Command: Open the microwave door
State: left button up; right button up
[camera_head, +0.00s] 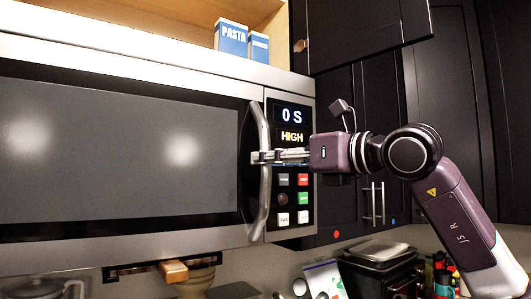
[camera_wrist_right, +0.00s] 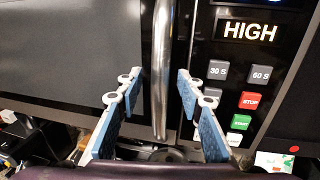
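The microwave (camera_head: 120,237) fills the left of the head view, with its dark-windowed door (camera_head: 110,150) shut. Its curved vertical metal handle (camera_head: 265,205) is on the door's right side, beside the control panel (camera_head: 290,205). My right gripper (camera_head: 264,156) reaches in from the right, its fingers at mid-height of the handle. In the right wrist view, the right gripper (camera_wrist_right: 159,78) is open, with blue-padded fingers on either side of the handle (camera_wrist_right: 160,60). A gap shows between the handle and each finger. My left gripper is not in view.
A shelf above the microwave holds blue PASTA boxes (camera_head: 231,38). A dark cabinet door (camera_head: 365,35) stands at the upper right, with dark cupboards behind my arm. Below are a dark appliance (camera_head: 375,275), colourful bottles (camera_head: 443,275) and other clutter.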

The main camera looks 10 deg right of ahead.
jog(key=shift+x, duration=1.05)
jog(key=shift+c, duration=0.3)
grip_shut()
